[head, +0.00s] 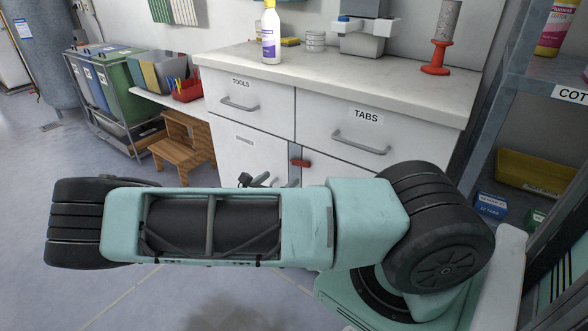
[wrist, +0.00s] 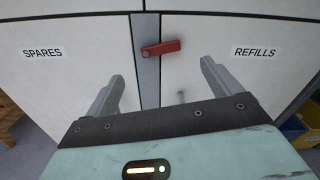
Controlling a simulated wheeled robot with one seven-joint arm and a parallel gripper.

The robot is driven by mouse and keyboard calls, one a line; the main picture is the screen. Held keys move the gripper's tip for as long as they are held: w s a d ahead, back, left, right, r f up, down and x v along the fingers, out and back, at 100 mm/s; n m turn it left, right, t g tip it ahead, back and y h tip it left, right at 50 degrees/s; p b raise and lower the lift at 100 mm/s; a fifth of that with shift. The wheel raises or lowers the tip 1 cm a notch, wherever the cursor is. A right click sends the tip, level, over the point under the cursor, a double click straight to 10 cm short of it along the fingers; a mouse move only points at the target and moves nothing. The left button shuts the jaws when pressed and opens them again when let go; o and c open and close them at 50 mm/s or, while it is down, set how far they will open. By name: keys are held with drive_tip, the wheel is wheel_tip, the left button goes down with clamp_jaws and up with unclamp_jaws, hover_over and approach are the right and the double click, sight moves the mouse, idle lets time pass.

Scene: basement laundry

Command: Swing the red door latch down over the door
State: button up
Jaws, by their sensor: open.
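The red latch (wrist: 161,48) sits at the top of the grey strip between the two lower cabinet doors. In the head view my arm hides most of the lower doors.
The SPARES door (wrist: 75,70) is left of the strip. Drawers marked TOOLS (head: 240,98) and TABS (head: 350,125) with bar handles are above. A wooden step stool (head: 185,145) stands left; a shelf unit (head: 530,90) stands right.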

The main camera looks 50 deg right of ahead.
sight(299, 163)
drive_tip(key=d, duration=0.6)
drive_tip(key=d+b, duration=0.1)
drive_tip(key=d, duration=0.1)
drive_tip(key=shift+w+d, duration=0.35)
drive_tip(key=shift+d, duration=0.05)
